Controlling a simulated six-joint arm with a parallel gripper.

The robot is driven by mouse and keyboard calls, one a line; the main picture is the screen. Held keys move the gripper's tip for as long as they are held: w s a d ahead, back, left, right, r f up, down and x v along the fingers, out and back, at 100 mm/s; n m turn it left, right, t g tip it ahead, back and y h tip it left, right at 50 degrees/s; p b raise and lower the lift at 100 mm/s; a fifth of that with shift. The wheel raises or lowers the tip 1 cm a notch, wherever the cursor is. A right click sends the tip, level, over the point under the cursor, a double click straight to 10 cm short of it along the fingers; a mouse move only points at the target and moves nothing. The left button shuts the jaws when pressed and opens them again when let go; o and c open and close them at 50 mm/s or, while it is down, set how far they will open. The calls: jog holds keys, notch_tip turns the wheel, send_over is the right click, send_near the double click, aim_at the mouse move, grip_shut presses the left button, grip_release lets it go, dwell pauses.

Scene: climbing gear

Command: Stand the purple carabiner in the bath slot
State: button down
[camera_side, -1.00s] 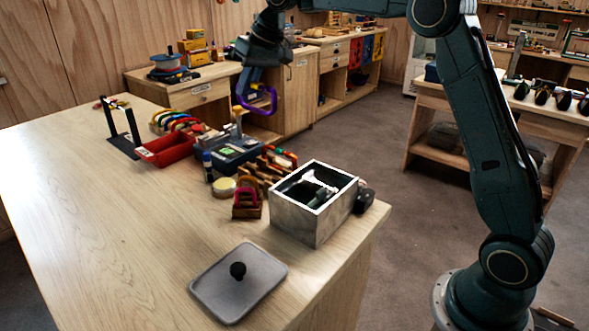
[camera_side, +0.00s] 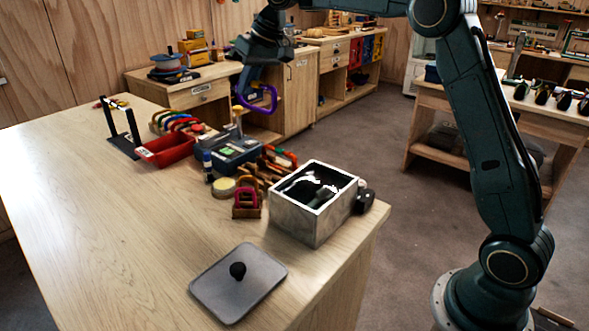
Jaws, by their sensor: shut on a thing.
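The purple carabiner (camera_side: 272,98) hangs in the air above the far side of the workbench. My gripper (camera_side: 251,80) is shut on its upper part and points down. The bath (camera_side: 293,222) is a grey metal box with an open top at the bench's right edge. It holds dark liquid with bright glints. Any slot inside it cannot be made out from here. The carabiner is well above the bath, to its upper left in the picture, and apart from it.
Left of the bath are a wooden rack (camera_side: 246,211) with a red-pink carabiner, a round tin (camera_side: 224,187), a grey-blue device (camera_side: 228,154), a red tray (camera_side: 168,150) and a black stand (camera_side: 122,135). The bench's left front is clear.

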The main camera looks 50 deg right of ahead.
jog(key=s+a+f+n+g, duration=0.1)
jog(key=s+n+g, duration=0.1)
jog(key=s+n, duration=0.4)
jog(key=s+a+f+n+g+y, duration=0.1)
jog(key=s+a+f+n+g, duration=0.1)
jog(key=s+n, duration=0.4)
jog(key=s+a+f+n+g+y, duration=0.1)
jog(key=s+n+g, duration=0.1)
jog(key=s+n, duration=0.4)
jog(key=s, duration=0.2)
jog(key=shift+s+a+f+g, duration=0.15)
jog(key=shift+s+f+g, duration=0.15)
jog(key=shift+s+f, duration=0.1)
jog(key=shift+f, duration=1.95)
jog(key=shift+f, duration=0.1)
notch_tip(320, 180, down, 6)
jog(key=shift+f, duration=0.3)
dwell(0.5)
jog(key=shift+f, duration=0.95)
